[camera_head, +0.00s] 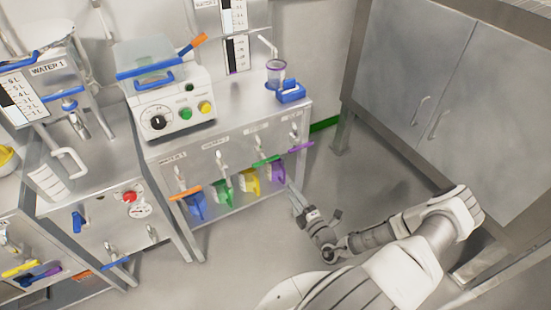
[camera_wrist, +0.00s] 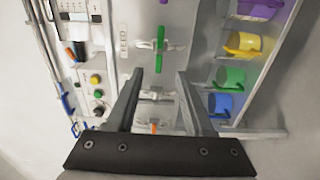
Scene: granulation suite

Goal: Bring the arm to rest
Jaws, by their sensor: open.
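My arm reaches in from the bottom right in the head view, bent at the elbow. My gripper (camera_head: 297,197) is in front of the steel bench's right end, near the purple mug (camera_head: 278,171). In the wrist view my gripper (camera_wrist: 158,74) has its two fingers spread apart with nothing held between them. Behind the fingers is the bench's front panel with taps, one with a green handle (camera_wrist: 160,46). I cannot tell the exact distance from the fingers to the panel.
A blue mug (camera_head: 197,205), a green mug (camera_head: 223,191) and a yellow mug (camera_head: 250,180) stand in the bench's lower bay under the taps. A grey cabinet (camera_head: 412,75) stands at the right. The floor (camera_head: 365,190) between bench and cabinet is clear.

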